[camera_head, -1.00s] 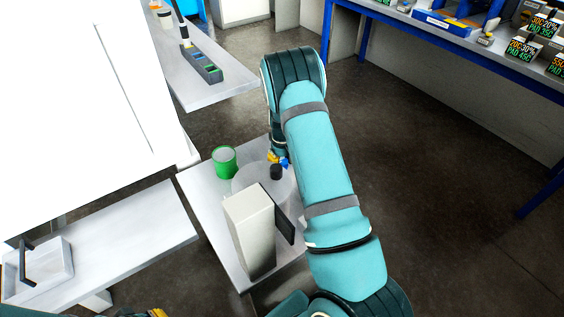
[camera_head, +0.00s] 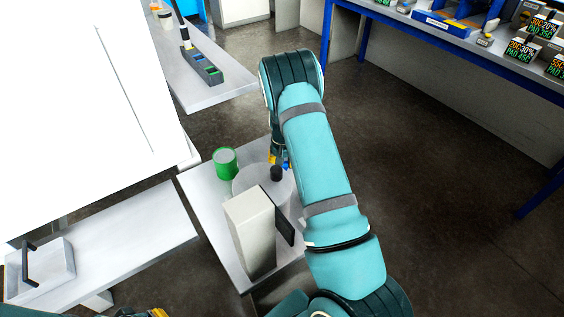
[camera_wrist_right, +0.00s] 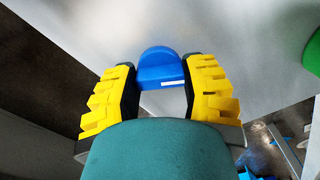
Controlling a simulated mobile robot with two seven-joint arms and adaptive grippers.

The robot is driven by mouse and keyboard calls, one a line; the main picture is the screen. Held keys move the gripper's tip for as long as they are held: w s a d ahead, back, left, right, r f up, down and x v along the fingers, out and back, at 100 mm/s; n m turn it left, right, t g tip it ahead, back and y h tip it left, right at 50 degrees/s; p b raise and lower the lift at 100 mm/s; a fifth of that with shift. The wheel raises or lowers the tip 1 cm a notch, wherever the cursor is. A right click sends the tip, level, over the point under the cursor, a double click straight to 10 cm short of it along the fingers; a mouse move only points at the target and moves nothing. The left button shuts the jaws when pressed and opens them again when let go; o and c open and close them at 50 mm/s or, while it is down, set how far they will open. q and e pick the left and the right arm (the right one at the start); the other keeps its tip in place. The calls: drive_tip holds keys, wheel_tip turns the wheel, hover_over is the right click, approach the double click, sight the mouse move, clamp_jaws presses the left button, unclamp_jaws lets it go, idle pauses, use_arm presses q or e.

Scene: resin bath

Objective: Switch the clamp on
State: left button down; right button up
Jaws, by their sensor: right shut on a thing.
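A grey-white machine (camera_head: 249,232) stands on a small white table, with a dark panel on its right side. Behind it is a round pale plate (camera_head: 246,184) with a black knob (camera_head: 277,173). My right gripper (camera_head: 279,161) is behind the black knob, partly hidden by my arm. In the wrist view its yellow fingers (camera_wrist_right: 161,88) are on both sides of a small blue part (camera_wrist_right: 160,66) with a pale label, shut on it. I cannot tell for certain that this is the clamp's switch. Only a yellow bit of my left gripper (camera_head: 158,313) shows at the bottom edge.
A green can (camera_head: 225,163) stands at the table's back left. A white tray with a black handle (camera_head: 40,262) is on the left bench. A strip of dark slots (camera_head: 201,65) lies on the rear bench. Blue-framed shelving is at upper right.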

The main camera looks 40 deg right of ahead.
drive_tip(key=m+p, duration=0.1)
drive_tip(key=m, duration=0.4)
drive_tip(key=shift+s+f+m, duration=0.1)
drive_tip(key=shift+m, duration=0.3)
idle(0.4)
drive_tip(key=o, duration=1.2)
wheel_tip(320, 180, up, 12)
